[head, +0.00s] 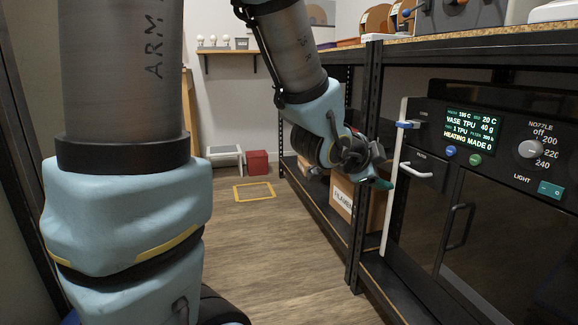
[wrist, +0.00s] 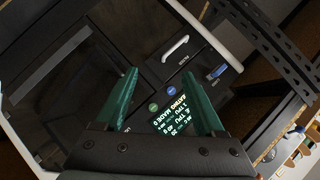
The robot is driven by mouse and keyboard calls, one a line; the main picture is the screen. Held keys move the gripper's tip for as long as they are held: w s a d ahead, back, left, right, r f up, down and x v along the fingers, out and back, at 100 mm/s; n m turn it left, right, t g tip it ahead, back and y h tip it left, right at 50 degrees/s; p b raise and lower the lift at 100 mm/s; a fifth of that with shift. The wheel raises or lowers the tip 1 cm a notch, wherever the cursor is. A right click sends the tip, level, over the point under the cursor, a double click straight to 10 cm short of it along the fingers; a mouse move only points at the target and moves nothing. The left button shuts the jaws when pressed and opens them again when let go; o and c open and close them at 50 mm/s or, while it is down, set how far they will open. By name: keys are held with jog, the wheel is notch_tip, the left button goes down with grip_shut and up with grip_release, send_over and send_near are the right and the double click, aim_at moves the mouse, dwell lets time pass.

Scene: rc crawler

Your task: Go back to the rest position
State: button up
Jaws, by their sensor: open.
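My gripper (wrist: 165,98) shows in the wrist view as two green fingers held apart, with nothing between them. In the head view my gripper (head: 386,183) is at the end of my arm, close in front of the left side of the black printer cabinet (head: 420,215). A small green fingertip shows there; I cannot tell whether it touches the cabinet. The printer's lit screen (head: 472,131) reads "VASE TPU 40 g" and "HEATING MADE 0". It also shows upside down beside my fingers in the wrist view (wrist: 172,128).
The printer stands in a black metal shelf rack (head: 372,130). A cardboard box (head: 343,200) sits on the lower shelf behind my gripper. A red box (head: 257,162) and a white step stool (head: 224,152) stand at the back. The wooden floor (head: 270,250) between is clear, with a yellow taped square (head: 254,201).

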jog(key=w+a+f+n+g+y, duration=0.1)
jog(key=a+f+n+y, duration=0.15)
jog(key=a, duration=0.25)
jog(key=a+f+n+y+p, duration=0.1)
jog(key=a+f+n+y, duration=0.1)
jog(key=a+n, duration=0.3)
jog(key=w+a+f+n+g+y, duration=0.1)
jog(key=a+f+n+y, duration=0.15)
jog(key=a, duration=0.35)
jog(key=s+a+f+n+g+y+p, duration=0.25)
jog(key=s+a+n+g, duration=0.25)
jog(key=s+a+n, duration=0.45)
notch_tip(320, 180, up, 38)
jog(key=w+a+p, duration=0.1)
jog(key=w+p, duration=0.1)
jog(key=p, duration=3.5)
jog(key=shift+a, duration=0.2)
